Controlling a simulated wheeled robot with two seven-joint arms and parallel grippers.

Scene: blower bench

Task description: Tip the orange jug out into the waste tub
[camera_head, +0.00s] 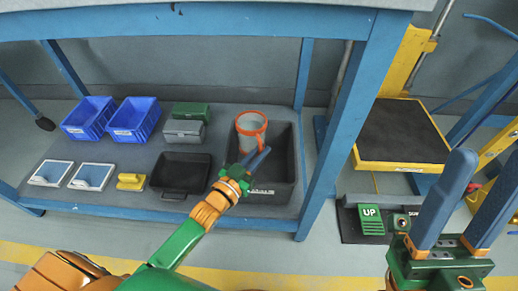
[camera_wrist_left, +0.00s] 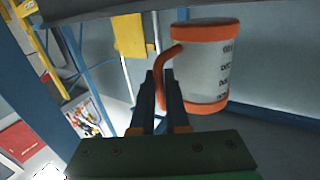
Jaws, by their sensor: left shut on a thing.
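The jug (camera_head: 251,124) has a clear body with orange rim, base and handle. It hangs over the dark waste tub (camera_head: 285,192) on the bench's lower shelf, near the tub's back side. It looks about upright in the head view. My left gripper (camera_head: 259,160) is over the tub and shut on the jug's handle. In the left wrist view, the jug (camera_wrist_left: 205,68) is at the upper right, with its orange handle between the fingers (camera_wrist_left: 160,92). What is inside the jug cannot be told. My right gripper (camera_head: 486,165) is open and empty at the right.
On the shelf, left of the tub, are a black tray (camera_head: 181,174), grey box (camera_head: 184,133), green box (camera_head: 191,110), blue bins (camera_head: 134,119), white-rimmed trays (camera_head: 91,176) and a yellow object (camera_head: 131,181). A blue bench leg (camera_head: 345,120) stands right of the tub. A yellow platform (camera_head: 400,132) is beyond.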

